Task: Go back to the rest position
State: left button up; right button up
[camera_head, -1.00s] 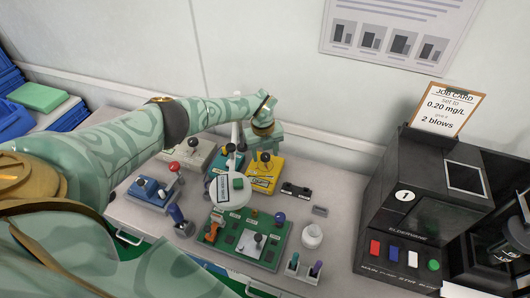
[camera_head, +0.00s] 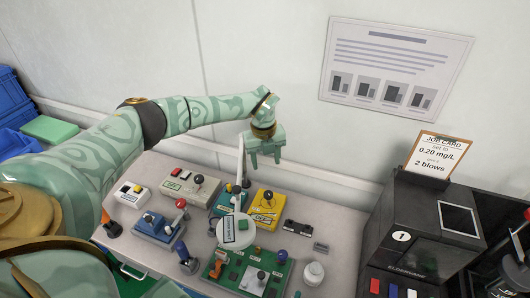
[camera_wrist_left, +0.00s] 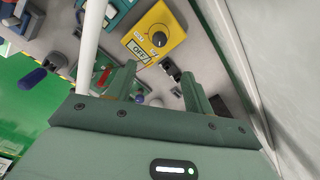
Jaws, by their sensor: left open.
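My left gripper (camera_head: 265,158) is green and open, with its fingers pointing down and nothing between them. It hangs above the back of the bench, behind the yellow tester (camera_head: 267,203). In the left wrist view its two fingers (camera_wrist_left: 158,85) stand apart at the bottom middle, and the yellow tester with a black knob (camera_wrist_left: 156,38) lies beyond them. A white upright rod (camera_head: 241,160) stands just left of the gripper in the head view. My right gripper is in neither view.
Several handheld testers and a green board (camera_head: 246,274) crowd the bench. A white jar (camera_head: 313,273) stands right of the board. A black machine (camera_head: 415,240) with a job card (camera_head: 435,155) stands at the right. The pale wall is close behind the gripper.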

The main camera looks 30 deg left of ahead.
pick_arm(q)
jog(key=shift+r, duration=0.7)
